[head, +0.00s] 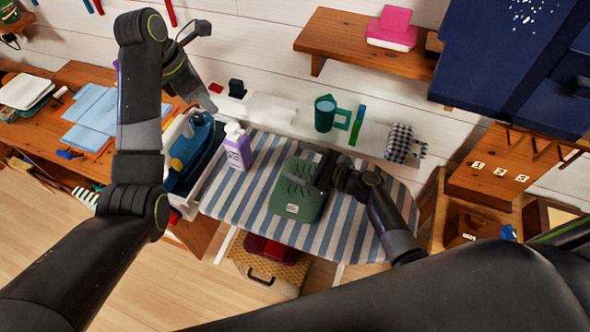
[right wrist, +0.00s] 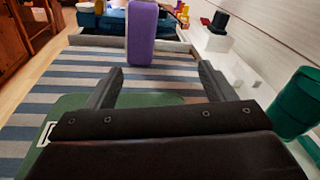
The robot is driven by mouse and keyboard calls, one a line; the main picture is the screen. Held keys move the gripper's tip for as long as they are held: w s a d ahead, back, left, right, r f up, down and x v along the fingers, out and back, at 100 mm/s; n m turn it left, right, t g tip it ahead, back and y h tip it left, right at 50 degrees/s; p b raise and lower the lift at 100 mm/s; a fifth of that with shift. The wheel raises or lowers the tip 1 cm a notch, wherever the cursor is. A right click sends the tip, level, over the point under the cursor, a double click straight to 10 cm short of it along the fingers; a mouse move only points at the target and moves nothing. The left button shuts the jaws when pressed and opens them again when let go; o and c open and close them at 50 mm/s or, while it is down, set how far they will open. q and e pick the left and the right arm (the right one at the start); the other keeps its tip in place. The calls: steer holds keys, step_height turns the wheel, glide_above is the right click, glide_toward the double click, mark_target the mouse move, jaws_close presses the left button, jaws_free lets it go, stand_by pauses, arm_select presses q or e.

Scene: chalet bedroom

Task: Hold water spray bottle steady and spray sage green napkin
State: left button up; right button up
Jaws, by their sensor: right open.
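The water spray bottle (head: 238,150), purple with a white top, stands upright on the left of the striped ironing board. In the right wrist view its purple body (right wrist: 142,35) stands ahead, beyond the fingertips. The folded sage green napkin (head: 290,195), with a small white label, lies flat on the board, right of the bottle. My right gripper (head: 314,176) is open and empty, low over the napkin's right part, fingers pointing toward the bottle; both fingers show in the right wrist view (right wrist: 160,78). My left gripper (head: 208,102) hangs above the bottle's upper left, apart from it; its jaws are unclear.
The striped board (head: 345,220) has free room at its front and right. A blue iron-like appliance (head: 190,150) stands left of the bottle. A green mug (head: 325,113) and a checkered roll (head: 400,143) sit behind the board. A wooden shelf (head: 345,38) hangs above.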

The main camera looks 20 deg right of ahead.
mark_target(247, 152)
steer(key=shift+s+a+f+m+y, duration=0.1)
steer(key=shift+s+a+m+y, duration=0.4)
steer(key=shift+s+a+m, duration=0.45)
steer(key=shift+a+m, duration=0.2)
steer(key=shift+m, duration=0.05)
arm_select(q)
steer(key=shift+w, duration=0.1)
arm_select(e)
steer(key=x, duration=1.7)
steer(key=shift+s, duration=0.1)
steer(key=shift+r, duration=0.2)
steer(key=c, duration=1.2)
arm_select(q)
steer(key=shift+c, duration=0.6)
arm_select(e)
steer(key=shift+c, duration=0.5)
arm_select(q)
jaws_close()
